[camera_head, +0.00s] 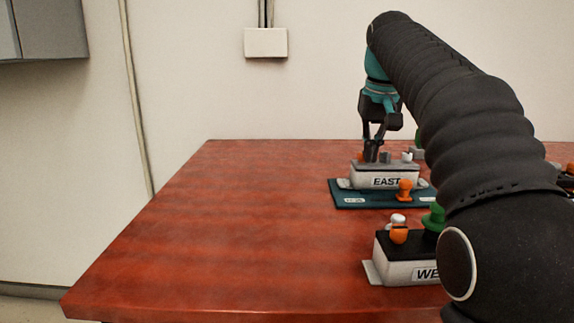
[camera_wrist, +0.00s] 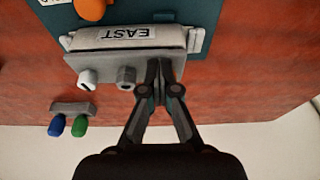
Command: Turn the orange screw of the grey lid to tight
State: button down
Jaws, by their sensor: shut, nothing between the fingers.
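The box labelled EAST (camera_head: 386,179) has a grey lid and stands on a teal mat (camera_head: 360,202). The grey lid (camera_wrist: 101,70) carries a white knob (camera_wrist: 87,78) and a grey knob (camera_wrist: 126,77), apart from each other. A small orange part (camera_head: 361,157), apparently the orange screw, shows at the lid's left end, just left of my fingers. In the wrist view I cannot see it; my fingers cover that end. My gripper (camera_head: 371,156) points down, shut and empty, with its tips (camera_wrist: 160,64) at the lid. Whether they touch the screw I cannot tell.
A dark-lidded box labelled WEST (camera_head: 405,270) stands nearer, with orange, white and green knobs. An orange knob (camera_head: 404,190) stands on the mat before EAST. A grey holder (camera_wrist: 74,108) with blue and green pieces is behind. The table's left half (camera_head: 220,230) is clear.

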jog(key=shift+a+p, duration=0.45)
jog(key=shift+p, duration=0.55)
jog(key=shift+w+a+f, duration=0.1)
jog(key=shift+a, duration=0.3)
jog(key=shift+s, duration=0.2)
dwell(0.3)
jog(key=shift+s+a, duration=0.15)
jog(key=shift+s, duration=0.05)
jog(key=w+v, duration=0.1)
jog(key=v, duration=0.5)
jog(key=shift+w, duration=0.25)
